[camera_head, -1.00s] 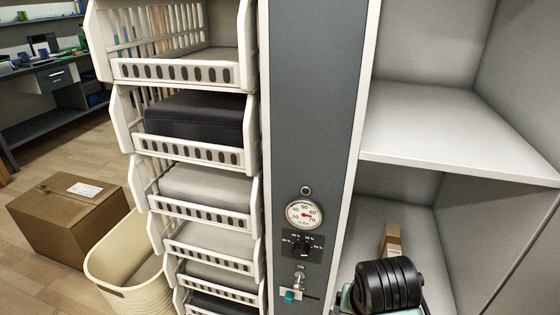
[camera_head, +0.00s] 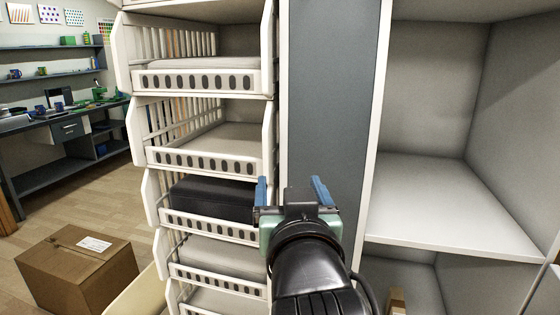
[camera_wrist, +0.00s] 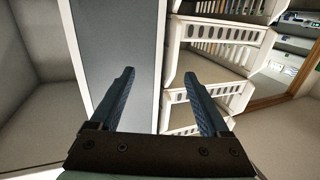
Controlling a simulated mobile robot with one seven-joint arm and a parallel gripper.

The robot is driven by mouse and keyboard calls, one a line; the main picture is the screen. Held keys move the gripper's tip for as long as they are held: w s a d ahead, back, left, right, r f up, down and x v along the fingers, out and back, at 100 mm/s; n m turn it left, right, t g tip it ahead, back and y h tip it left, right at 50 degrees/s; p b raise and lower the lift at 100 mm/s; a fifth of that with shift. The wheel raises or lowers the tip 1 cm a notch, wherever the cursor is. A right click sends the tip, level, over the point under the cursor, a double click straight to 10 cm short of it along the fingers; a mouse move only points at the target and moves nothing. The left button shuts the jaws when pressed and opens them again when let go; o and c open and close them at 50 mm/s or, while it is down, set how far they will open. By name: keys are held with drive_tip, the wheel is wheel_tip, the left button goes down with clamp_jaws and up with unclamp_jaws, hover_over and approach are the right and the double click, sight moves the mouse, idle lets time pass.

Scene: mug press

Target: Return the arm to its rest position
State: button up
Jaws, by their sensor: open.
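My gripper (camera_head: 293,188) is raised in front of the grey panel (camera_head: 325,110) in the head view. Its two blue fingers stand apart with nothing between them. In the wrist view the open fingers (camera_wrist: 160,92) point toward the grey panel's white edge and the rack of white baskets (camera_wrist: 222,33). I cannot tell from the pictures how close the fingers are to the panel. My black wrist and forearm hide the lower part of the panel.
A rack of white baskets (camera_head: 205,158) stands left of the panel, one basket holding a black item (camera_head: 212,197). Open white shelves (camera_head: 450,200) are on the right. A cardboard box (camera_head: 78,268) is on the floor at left. A workbench (camera_head: 70,130) stands behind.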

drive_tip(key=s+r+t+p, duration=0.2)
drive_tip(key=s+r, duration=0.3)
drive_tip(key=r, duration=0.4)
drive_tip(key=s+a+r+t+p, duration=0.1)
drive_tip(key=s+r+t, duration=0.3)
drive_tip(key=r, duration=0.5)
drive_tip(key=s+r+t+h+p, duration=0.1)
drive_tip(key=s+r+t+p, duration=0.2)
drive_tip(key=s+r, duration=0.4)
wheel_tip(320, 180, up, 3)
drive_tip(key=shift+a+r+t, duration=0.1)
drive_tip(key=shift+a+t, duration=0.15)
drive_tip(key=shift+t, duration=0.15)
drive_tip(key=shift+s, duration=0.1)
drive_tip(key=shift+c, duration=0.2)
